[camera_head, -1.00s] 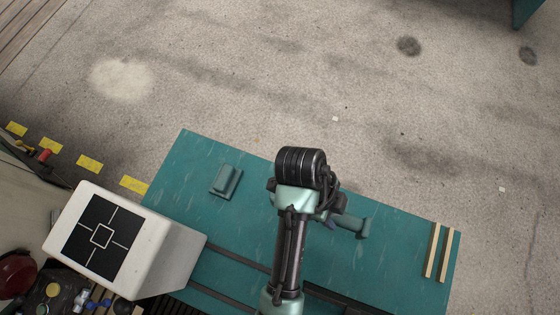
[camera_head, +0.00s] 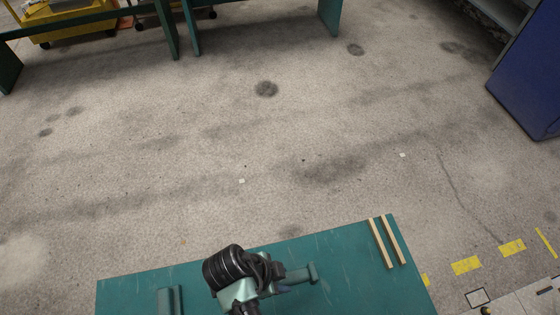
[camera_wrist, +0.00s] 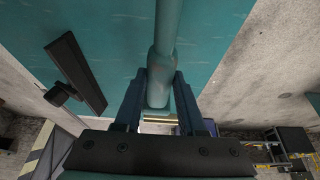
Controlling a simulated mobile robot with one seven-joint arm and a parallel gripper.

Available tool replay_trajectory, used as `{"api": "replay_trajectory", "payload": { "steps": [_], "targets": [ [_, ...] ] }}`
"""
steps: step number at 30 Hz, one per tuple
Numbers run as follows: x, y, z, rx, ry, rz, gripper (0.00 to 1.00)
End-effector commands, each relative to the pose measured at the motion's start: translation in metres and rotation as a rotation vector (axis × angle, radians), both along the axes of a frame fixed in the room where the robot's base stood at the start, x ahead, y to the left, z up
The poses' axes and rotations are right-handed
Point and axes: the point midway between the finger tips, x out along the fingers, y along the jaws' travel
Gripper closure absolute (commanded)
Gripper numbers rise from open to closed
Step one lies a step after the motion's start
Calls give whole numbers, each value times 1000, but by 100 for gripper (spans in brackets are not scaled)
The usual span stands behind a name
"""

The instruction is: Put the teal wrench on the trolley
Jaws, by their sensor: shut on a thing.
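The teal wrench (camera_wrist: 165,60) lies between the two fingers of my gripper (camera_wrist: 158,100) in the wrist view, and my gripper is shut on it. Its shaft runs away from the fingers toward the top of the picture. In the head view my wrist is over a teal tabletop (camera_head: 350,262), and a teal bar-like piece sticks out to its right; I cannot tell there whether it is the wrench. A yellow thing on casters (camera_head: 75,38) stands far off at the upper left, partly cut off and behind a teal frame; it may be the trolley.
Two light wooden strips (camera_head: 386,242) lie at the tabletop's right end, and a teal block (camera_head: 170,300) at its left. Teal bench legs (camera_head: 330,15) stand at the back. A blue cabinet (camera_head: 530,75) stands at the right. The floor between is open.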

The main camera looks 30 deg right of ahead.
Motion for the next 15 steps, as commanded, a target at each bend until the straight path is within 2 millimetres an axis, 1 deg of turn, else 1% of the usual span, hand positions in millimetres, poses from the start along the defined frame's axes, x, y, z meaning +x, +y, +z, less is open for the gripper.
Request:
{"api": "replay_trajectory", "payload": {
  "steps": [6, 10, 15],
  "targets": [
    [0, 0, -27, 1, 2, -1, 100],
    [0, 0, -35, 0, 0, 0, 100],
    [0, 0, -38, 0, -2, 0, 100]
  ]
}}
